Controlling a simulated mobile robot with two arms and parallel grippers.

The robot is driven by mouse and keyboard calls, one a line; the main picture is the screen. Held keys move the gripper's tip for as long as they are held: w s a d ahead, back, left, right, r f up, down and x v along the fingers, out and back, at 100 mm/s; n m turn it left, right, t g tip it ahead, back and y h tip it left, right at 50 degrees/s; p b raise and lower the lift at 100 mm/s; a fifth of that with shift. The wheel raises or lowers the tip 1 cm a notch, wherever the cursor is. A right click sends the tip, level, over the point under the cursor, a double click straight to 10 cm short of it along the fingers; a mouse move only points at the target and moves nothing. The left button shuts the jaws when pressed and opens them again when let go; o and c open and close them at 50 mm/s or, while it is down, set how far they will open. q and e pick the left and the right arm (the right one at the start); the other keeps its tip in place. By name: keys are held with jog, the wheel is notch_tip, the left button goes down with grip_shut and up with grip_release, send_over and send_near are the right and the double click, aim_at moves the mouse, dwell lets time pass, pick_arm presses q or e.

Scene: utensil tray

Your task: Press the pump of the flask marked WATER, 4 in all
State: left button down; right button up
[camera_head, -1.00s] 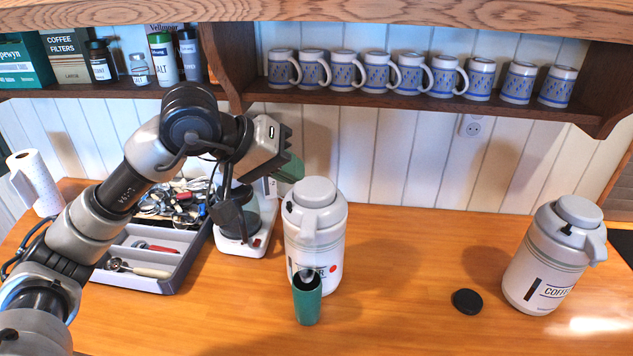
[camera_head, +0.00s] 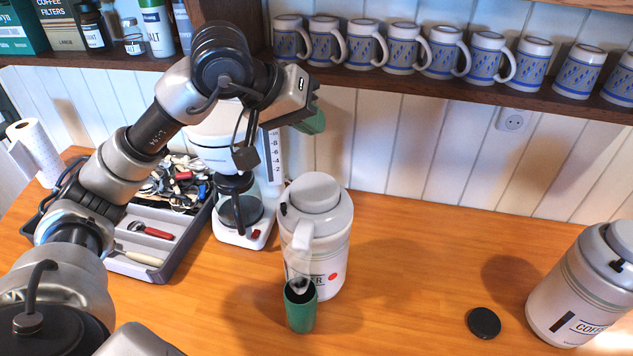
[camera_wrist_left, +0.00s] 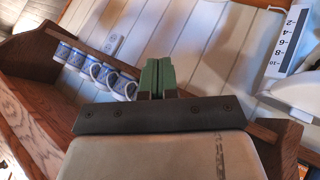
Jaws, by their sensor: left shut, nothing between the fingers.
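The white flask (camera_head: 335,240) stands upright on the wooden counter. Its label ends in "ER"; the green cup hides the start. Its grey round pump top (camera_head: 314,190) is uncovered. The green cup (camera_head: 300,312) stands in front of it, under the spout, with a pale streak at its mouth. My left gripper (camera_head: 314,122) is shut and empty, above the pump top and apart from it. Its green fingers (camera_wrist_left: 158,76) are together in the left wrist view. The right gripper is out of view.
A flask marked COFFEE (camera_head: 577,290) stands at the right, a black disc (camera_head: 484,322) beside it. A coffee machine (camera_head: 240,228) and a utensil tray (camera_head: 185,258) are at left. A shelf of mugs (camera_head: 440,52) runs above. The counter between the flasks is mostly clear.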

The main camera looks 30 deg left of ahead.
pick_arm(q)
jog(key=b, duration=0.6)
send_near(329, 178)
jog(key=w+d+f, duration=0.2)
jog(key=w, duration=0.1)
jog(key=shift+d, duration=0.1)
jog(key=shift+f, duration=0.35)
dwell(1.3)
jog(key=shift+f+b, duration=0.4)
jog(key=shift+b, duration=0.45)
